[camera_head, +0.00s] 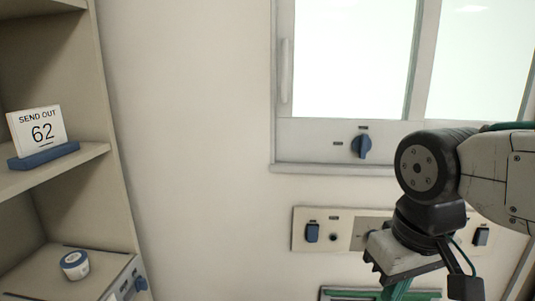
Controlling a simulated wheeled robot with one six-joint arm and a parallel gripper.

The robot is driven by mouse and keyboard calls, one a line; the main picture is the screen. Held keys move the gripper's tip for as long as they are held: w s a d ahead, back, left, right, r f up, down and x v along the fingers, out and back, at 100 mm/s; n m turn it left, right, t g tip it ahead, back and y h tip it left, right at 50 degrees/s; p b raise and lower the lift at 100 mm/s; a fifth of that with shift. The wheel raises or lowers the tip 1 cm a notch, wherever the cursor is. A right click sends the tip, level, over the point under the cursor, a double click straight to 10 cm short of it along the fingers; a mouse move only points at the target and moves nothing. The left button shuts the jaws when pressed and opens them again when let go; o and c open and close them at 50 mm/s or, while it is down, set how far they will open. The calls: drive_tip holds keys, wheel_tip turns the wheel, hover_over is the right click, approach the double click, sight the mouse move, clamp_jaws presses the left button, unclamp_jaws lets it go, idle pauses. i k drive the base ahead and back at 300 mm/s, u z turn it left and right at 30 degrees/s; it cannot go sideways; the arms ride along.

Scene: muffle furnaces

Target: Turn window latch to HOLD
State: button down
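The window latch is a blue knob (362,146) on the pale sill panel below the window (350,60). Its grip stands close to upright, tilted slightly. One small label sits above the knob and one to its left; both are too small to read. My gripper (402,254) hangs below and to the right of the latch, in front of the lower wall panel, and is apart from the latch. Its fingertips do not show clearly, so whether it is open or shut cannot be told. I see nothing held in it.
A wall panel (300,241) with a blue switch (312,232) lies below the window, partly hidden by my arm. The wall between shelf and window is bare.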

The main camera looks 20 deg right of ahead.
sight(362, 145)
drive_tip(key=z, duration=1.5)
drive_tip(key=k, duration=0.6)
drive_tip(key=u, duration=0.85)
